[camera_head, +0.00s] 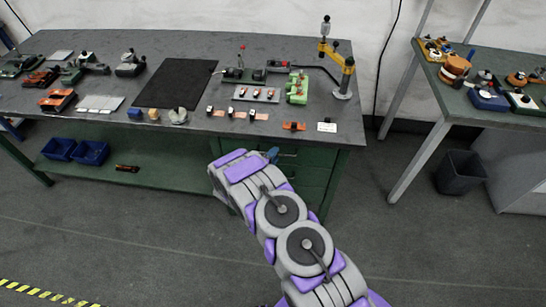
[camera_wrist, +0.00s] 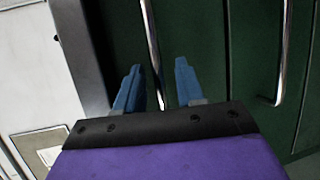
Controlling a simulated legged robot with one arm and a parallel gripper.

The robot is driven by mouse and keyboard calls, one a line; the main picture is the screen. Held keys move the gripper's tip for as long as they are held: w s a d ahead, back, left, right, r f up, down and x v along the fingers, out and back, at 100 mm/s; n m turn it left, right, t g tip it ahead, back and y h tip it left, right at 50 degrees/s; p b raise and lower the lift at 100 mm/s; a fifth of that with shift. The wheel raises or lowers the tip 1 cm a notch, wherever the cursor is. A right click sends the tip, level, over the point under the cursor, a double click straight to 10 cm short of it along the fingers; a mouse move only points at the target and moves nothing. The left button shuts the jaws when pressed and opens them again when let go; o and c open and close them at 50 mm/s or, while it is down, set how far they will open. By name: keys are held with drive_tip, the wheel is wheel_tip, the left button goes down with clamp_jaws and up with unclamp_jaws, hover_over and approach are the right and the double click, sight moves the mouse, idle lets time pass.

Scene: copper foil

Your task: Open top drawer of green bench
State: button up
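The green bench (camera_head: 180,175) has a stack of green drawers (camera_head: 310,178) under its right end. In the wrist view the drawer fronts appear turned sideways. The top drawer (camera_wrist: 195,30) lies beside the dark bench-top edge (camera_wrist: 82,50) and looks shut. Its silver handle (camera_wrist: 150,40) runs between my gripper's two blue fingers (camera_wrist: 158,66). The fingers are apart, one on each side of the handle, and no clear contact shows. In the head view my gripper (camera_head: 272,155) is at the upper drawer front, mostly hidden by my wrist.
A second drawer handle (camera_wrist: 284,50) lies to the right in the wrist view. Tools and parts cover the bench top, including a yellow lamp-like arm (camera_head: 340,65). A second bench (camera_head: 500,115) and a dark bin (camera_head: 461,172) stand at right. The floor before the drawers is clear.

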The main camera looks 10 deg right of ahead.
drive_tip(key=shift+c, duration=0.5)
clamp_jaws()
drive_tip(key=shift+s, duration=0.1)
